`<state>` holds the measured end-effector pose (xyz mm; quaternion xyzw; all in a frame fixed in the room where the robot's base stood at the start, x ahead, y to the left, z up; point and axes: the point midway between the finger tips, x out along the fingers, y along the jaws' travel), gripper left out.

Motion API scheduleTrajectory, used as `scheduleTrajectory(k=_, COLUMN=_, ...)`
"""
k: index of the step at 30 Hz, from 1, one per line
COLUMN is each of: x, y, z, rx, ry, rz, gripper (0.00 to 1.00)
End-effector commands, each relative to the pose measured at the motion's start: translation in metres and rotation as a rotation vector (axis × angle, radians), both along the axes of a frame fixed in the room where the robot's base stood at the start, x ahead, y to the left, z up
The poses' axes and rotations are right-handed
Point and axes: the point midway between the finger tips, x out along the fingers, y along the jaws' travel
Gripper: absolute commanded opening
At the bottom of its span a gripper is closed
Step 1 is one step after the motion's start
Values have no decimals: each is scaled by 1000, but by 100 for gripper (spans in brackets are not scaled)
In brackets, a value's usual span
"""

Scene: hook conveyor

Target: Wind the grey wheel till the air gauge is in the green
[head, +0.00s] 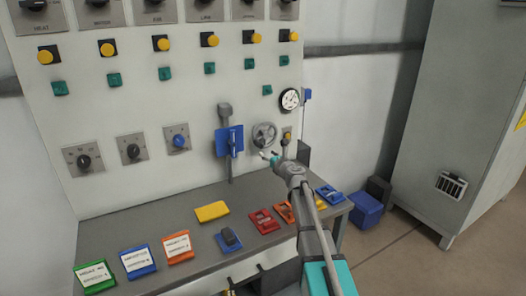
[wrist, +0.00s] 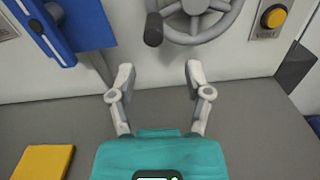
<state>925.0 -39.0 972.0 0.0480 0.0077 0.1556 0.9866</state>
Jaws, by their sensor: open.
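The grey wheel (head: 264,135) is mounted on the pale panel, right of a blue plate. In the wrist view the wheel (wrist: 196,14) is cut off by the top edge, and its dark handle knob (wrist: 154,29) sticks out at its lower left. The round air gauge (head: 289,99) is on the panel above and right of the wheel; its needle and colours are too small to read. My gripper (wrist: 158,75) is open and empty, with its fingers pointing at the panel just below the wheel, apart from it.
A blue plate with a lever (head: 230,141) is left of the wheel, and a yellow button (wrist: 273,16) is to its right. Below, the grey bench (head: 200,207) carries a yellow block (head: 212,211), a red piece (head: 265,221) and several coloured label cards.

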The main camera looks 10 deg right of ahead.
Motion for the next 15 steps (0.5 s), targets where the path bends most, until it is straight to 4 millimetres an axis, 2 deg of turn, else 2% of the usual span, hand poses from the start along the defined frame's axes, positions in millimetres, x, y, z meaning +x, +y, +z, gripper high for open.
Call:
scheduleTrajectory(k=1, x=-12, y=-2, z=0, rx=0, ry=0, rz=-1, gripper=64)
scheduleTrajectory(k=6, x=-31, y=-10, z=0, rx=0, ry=0, rz=-2, gripper=64)
scheduleTrajectory(k=15, x=-42, y=-15, z=0, rx=1, ry=0, rz=-2, gripper=64)
